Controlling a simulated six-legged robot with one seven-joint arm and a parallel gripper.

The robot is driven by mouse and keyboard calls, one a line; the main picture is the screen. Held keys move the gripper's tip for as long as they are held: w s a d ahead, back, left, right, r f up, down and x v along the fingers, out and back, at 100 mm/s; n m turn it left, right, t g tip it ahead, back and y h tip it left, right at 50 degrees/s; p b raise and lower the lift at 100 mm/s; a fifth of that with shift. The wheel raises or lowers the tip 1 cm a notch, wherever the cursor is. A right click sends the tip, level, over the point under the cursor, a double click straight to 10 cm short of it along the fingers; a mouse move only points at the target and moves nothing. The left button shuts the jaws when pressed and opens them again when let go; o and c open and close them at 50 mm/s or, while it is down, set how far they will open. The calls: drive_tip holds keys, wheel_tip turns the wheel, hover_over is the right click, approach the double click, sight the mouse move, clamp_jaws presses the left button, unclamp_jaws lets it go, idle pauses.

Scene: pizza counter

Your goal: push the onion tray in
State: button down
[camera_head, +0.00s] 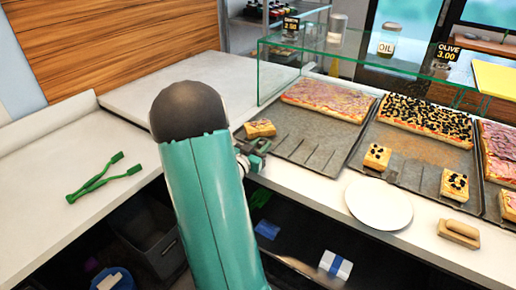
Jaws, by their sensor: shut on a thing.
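The onion tray (318,150) is the leftmost grey metal tray on the counter. A large onion-topped pizza (328,99) covers its far part, and a cut slice (260,128) sits at its left side. The near part of the tray is bare, and its far end lies under the glass. My gripper (256,153), small and partly hidden by my teal arm, is at the tray's near left edge. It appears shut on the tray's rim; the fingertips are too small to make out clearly.
The olive pizza tray (408,183) lies close on the right. A glass guard (350,60) with an oil jar (389,40) stands over the trays. Green tongs (103,178) lie at left.

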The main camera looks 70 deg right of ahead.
drive_tip(key=c, duration=1.2)
unclamp_jaws()
drive_tip(key=shift+a, duration=0.1)
drive_tip(key=a, duration=0.4)
drive_tip(key=w+a, duration=0.1)
drive_tip(key=a, duration=0.4)
drive_tip(key=w+a, duration=0.1)
drive_tip(key=a, duration=0.3)
drive_tip(key=shift+w+a, duration=0.1)
drive_tip(key=shift+a, duration=0.15)
drive_tip(key=shift+o, duration=0.2)
